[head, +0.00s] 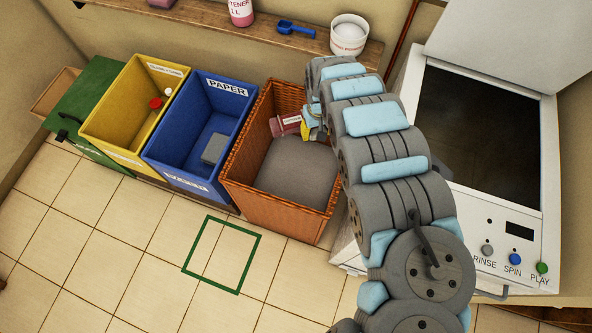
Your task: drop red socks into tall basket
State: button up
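The red socks (288,124), with a white label, show inside the upper part of the tall orange-brown wicker basket (268,205), near its back wall. My gripper (306,129) reaches into the basket opening from the right, right beside the socks, with yellow parts at its end against their right side. The arm hides most of the gripper, and its fingers are too small to tell whether they close on the socks. I cannot tell whether the socks hang or rest on something. The basket's inside bottom is grey.
Left of the basket stand a blue PAPER bin (182,176) with a grey item, a yellow bin (108,151) with small items, and a green bin (72,128). A shelf (275,48) runs behind. A washing machine (505,228) stands right. The tiled floor in front is clear.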

notch_tip(320, 180, down, 6)
jog(key=b, duration=0.6)
jog(key=shift+d, duration=0.2)
jog(key=o, duration=1.2)
jog(key=shift+o, duration=0.2)
jog(key=shift+r, duration=0.1)
jog(key=shift+r, duration=5.9)
